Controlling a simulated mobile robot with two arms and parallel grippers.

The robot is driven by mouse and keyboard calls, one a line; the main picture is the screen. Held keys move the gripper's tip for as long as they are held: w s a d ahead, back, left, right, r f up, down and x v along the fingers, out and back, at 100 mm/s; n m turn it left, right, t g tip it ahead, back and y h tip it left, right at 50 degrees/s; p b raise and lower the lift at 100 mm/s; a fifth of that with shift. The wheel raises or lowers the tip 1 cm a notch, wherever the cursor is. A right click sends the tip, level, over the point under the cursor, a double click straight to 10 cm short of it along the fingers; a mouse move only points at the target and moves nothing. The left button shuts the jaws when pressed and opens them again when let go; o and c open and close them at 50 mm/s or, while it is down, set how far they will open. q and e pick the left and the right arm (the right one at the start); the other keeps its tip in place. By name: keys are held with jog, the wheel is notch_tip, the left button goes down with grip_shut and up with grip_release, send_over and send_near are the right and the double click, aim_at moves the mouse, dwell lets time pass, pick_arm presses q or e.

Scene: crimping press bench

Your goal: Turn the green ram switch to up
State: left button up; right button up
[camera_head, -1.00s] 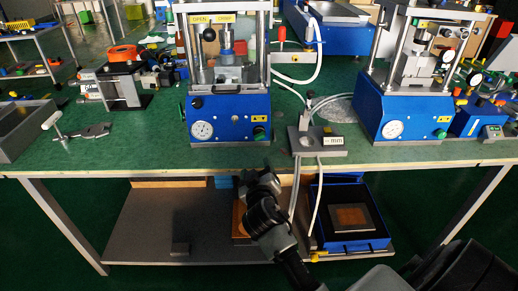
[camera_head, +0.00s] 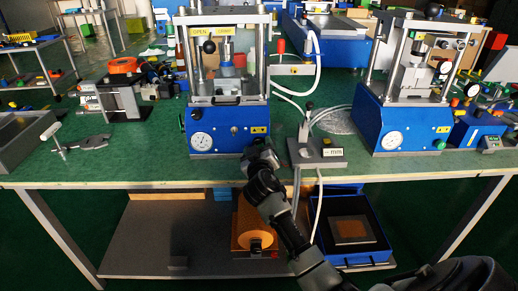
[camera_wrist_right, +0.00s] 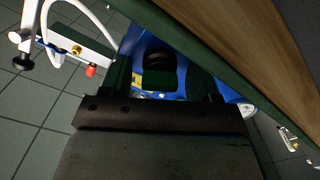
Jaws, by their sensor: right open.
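The crimping press (camera_head: 216,138) with the OPEN and CRIMP labels stands at the front of the bench, its blue base facing me. Its green ram switch, low on the right of the base, is hidden behind my right gripper (camera_head: 260,153) in the head view, so I cannot tell its setting. The gripper is just in front of that corner, at the bench edge. In the right wrist view my right gripper (camera_wrist_right: 165,92) is open, with the blue press base (camera_wrist_right: 140,42) beyond it. A dark green patch shows between the fingers. My left gripper is out of view.
A second blue press (camera_head: 388,116) with its own green knob (camera_head: 438,144) stands at the right. A grey box with a black lever (camera_head: 316,151) and hoses sits close to the right of my gripper. The bench's front edge (camera_head: 370,171) runs under my arm.

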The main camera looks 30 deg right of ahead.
jog(key=c, duration=0.9)
jog(key=shift+c, duration=0.2)
